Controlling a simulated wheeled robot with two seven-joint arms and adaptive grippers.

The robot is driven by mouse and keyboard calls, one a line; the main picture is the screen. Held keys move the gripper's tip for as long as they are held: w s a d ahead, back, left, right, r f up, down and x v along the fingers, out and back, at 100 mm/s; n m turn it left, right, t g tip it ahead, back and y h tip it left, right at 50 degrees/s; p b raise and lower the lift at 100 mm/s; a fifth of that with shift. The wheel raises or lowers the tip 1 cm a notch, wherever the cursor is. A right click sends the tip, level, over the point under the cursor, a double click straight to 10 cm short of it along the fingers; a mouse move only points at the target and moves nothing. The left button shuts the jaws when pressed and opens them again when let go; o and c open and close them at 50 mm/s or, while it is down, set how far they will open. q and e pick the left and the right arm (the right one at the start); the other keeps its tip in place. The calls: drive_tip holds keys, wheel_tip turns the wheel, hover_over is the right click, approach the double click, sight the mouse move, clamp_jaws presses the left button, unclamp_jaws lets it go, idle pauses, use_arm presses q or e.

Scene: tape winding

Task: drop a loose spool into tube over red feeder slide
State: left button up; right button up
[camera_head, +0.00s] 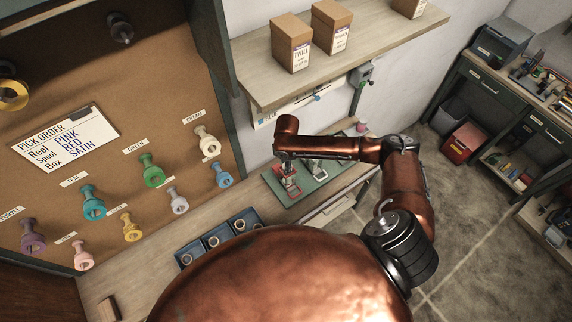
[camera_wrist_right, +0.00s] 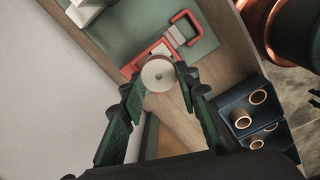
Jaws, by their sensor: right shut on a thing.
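My right gripper (camera_wrist_right: 157,78) is shut on a pale, round spool (camera_wrist_right: 158,74) with a small centre hole, seen flat-on in the right wrist view. Beyond the spool is the red feeder slide (camera_wrist_right: 185,26) with its frame-like end, on a green base (camera_wrist_right: 135,28). The spool overlaps the slide in this view; I cannot tell its height above it. I cannot make out the tube. In the head view the red feeder (camera_head: 291,186) sits just below the end of my right arm, whose fingers are mostly hidden there. My left gripper is not in view.
Blue bins (camera_head: 221,240) with ring-shaped spools stand on the bench left of the feeder; they also show in the wrist view (camera_wrist_right: 237,118). A shelf with brown boxes (camera_head: 291,43) hangs above. A pegboard (camera_head: 130,150) with coloured spools is at left.

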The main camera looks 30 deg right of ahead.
drive_tip(key=o, duration=0.9)
drive_tip(key=shift+o, duration=0.2)
